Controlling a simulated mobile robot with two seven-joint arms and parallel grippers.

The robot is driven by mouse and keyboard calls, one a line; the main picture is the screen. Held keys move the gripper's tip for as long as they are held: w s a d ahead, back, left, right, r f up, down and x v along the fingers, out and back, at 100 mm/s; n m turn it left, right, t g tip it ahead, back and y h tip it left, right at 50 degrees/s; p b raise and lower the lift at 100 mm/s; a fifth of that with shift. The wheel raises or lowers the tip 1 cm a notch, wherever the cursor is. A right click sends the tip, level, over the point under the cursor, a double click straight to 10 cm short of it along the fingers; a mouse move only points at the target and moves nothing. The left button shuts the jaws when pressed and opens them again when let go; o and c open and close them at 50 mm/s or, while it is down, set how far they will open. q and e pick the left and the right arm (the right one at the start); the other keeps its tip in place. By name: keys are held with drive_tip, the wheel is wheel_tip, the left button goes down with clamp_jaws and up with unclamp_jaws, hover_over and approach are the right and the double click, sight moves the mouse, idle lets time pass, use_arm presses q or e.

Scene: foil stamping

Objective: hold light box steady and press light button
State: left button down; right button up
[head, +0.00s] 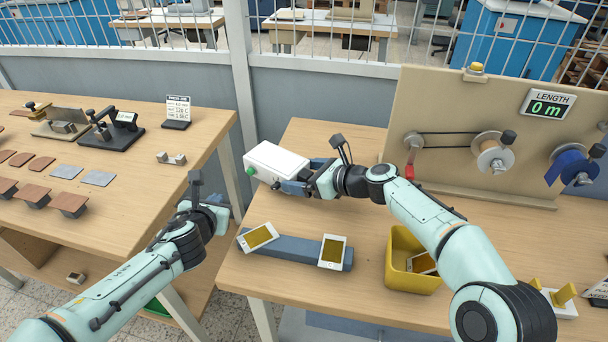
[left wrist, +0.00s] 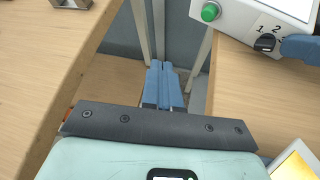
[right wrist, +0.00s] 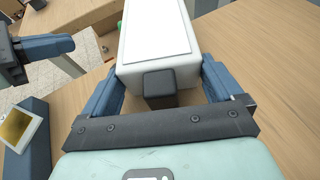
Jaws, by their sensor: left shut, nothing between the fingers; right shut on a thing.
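The white light box (head: 278,163) lies on the right-hand table near its left edge. Its green button (head: 250,171) is on the end facing left; in the left wrist view the button (left wrist: 210,12) is at the upper right, beside a dark knob (left wrist: 266,43) marked 1 and 2. My right gripper (right wrist: 163,85) is shut on the light box, one blue finger along each side. My left gripper (left wrist: 163,72) is shut and empty, left of the box and apart from the button. It also shows in the right wrist view (right wrist: 48,47).
A tan panel with reels (head: 452,110) stands behind at the right. A gap separates this table from the left table (head: 110,225).

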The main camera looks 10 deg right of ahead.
sight(251, 172)
use_arm(q)
drive_tip(key=w+d, duration=0.6)
drive_tip(key=shift+w, duration=0.15)
idle(2.2)
drive_tip(key=shift+w+d, duration=0.3)
drive_tip(key=shift+w, duration=0.05)
use_arm(e)
drive_tip(key=shift+a, duration=0.1)
